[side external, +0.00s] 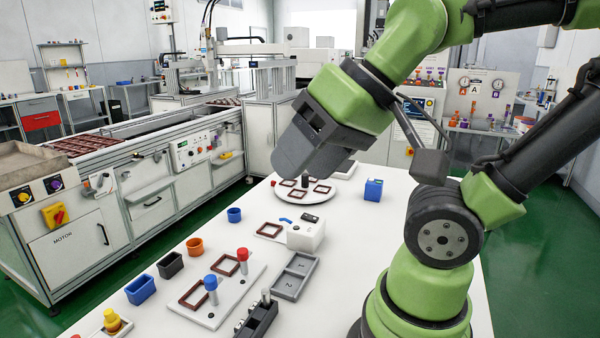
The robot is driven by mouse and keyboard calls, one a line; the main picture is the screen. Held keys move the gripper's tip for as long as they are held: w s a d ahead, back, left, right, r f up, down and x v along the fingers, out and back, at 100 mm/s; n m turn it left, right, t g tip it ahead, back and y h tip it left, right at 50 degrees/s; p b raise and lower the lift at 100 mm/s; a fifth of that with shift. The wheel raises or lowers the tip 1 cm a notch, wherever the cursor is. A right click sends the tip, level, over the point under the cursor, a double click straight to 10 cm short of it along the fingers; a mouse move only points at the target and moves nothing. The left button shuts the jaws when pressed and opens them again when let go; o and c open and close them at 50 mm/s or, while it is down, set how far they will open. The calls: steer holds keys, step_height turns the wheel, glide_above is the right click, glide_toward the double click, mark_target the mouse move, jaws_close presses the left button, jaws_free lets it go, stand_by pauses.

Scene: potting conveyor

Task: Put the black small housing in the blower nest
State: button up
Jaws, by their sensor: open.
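A small black open-topped box (170,264), which looks like the black small housing, stands upright on the white table at the left, between a blue box and an orange cup. A brown square frame (270,231) lies beside a white box-shaped unit (306,236) with a dark top panel; this may be the blower nest, but no label is readable. The frame looks empty. My gripper (292,165) is open above the far part of the table, near the round white plate and well apart from the black box. Its fingertips are hard to make out.
The round white plate (333,194) carries several brown frames and a dark upright piece. A blue box (140,289), orange cup (195,247) and blue cup (235,215) stand nearby. Red- and blue-topped posts rise from a white board (212,312). A grey two-pocket tray (315,266) lies right.

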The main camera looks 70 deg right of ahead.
stand_by(0.5)
steer(key=w+a+f+n+g, duration=0.1)
steer(key=w+a+f+g, duration=0.2)
steer(key=a+f, duration=0.3)
steer(key=w+a+f+n+g, duration=0.1)
steer(key=w+a+f+g, duration=0.2)
steer(key=a, duration=0.5)
steer(key=s+a+f, duration=0.1)
steer(key=a+f, duration=0.2)
steer(key=f, duration=0.2)
steer(key=s+a+f+n+h, duration=0.1)
steer(key=a+f, duration=0.2)
steer(key=f, duration=0.2)
steer(key=s+a+f+g+h, duration=0.1)
steer(key=s+a+f, duration=0.1)
steer(key=f, duration=0.4)
steer(key=shift+a+n, duration=0.4)
steer(key=shift+a, duration=0.05)
steer(key=shift+w+a+f, duration=0.1)
steer(key=shift+w+f, duration=0.05)
steer(key=shift+f, duration=1.35)
steer(key=shift+w+a+f, duration=0.1)
steer(key=shift+f, duration=1.4)
steer(key=c, duration=0.7)
steer(key=shift+c, duration=0.2)
